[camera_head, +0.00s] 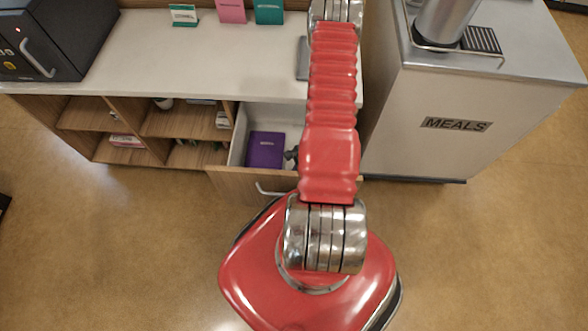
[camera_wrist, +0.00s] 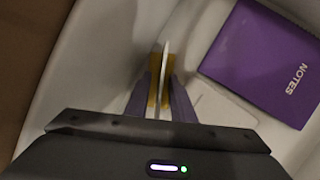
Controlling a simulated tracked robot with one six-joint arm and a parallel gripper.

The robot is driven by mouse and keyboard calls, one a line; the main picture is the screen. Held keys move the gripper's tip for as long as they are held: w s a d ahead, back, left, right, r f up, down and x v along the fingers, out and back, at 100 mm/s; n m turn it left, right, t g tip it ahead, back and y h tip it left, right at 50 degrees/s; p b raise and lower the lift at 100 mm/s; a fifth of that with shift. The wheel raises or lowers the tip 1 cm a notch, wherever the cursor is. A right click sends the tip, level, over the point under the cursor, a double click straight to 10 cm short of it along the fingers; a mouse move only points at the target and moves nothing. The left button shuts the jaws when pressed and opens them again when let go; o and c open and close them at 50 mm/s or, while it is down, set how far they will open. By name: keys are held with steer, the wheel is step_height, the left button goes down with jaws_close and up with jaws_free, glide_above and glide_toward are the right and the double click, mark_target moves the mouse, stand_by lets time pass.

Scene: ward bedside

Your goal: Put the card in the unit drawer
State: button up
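My gripper (camera_wrist: 160,88) is shut on a thin pale card (camera_wrist: 165,60), seen edge-on and standing upright between the yellow finger pads. In the head view my arm reaches down over the open unit drawer (camera_head: 238,140), and a dark part of the gripper shows beside it. The drawer is pulled out below the counter. In the wrist view the pale drawer floor (camera_wrist: 100,60) lies beneath the fingers. The card's face and lower edge cannot be made out, nor whether it touches the floor.
A purple notebook (camera_head: 265,149) lies in the drawer; it also shows right of the fingers in the wrist view (camera_wrist: 265,60). A flat pale item (camera_wrist: 222,106) lies by it. The meals cart (camera_head: 470,120) stands right. Upright cards (camera_head: 183,15) and a black box (camera_head: 55,40) stand on the counter.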

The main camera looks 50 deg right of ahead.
steer(key=shift+r, duration=0.1)
steer(key=v, duration=1.2)
stand_by(0.8)
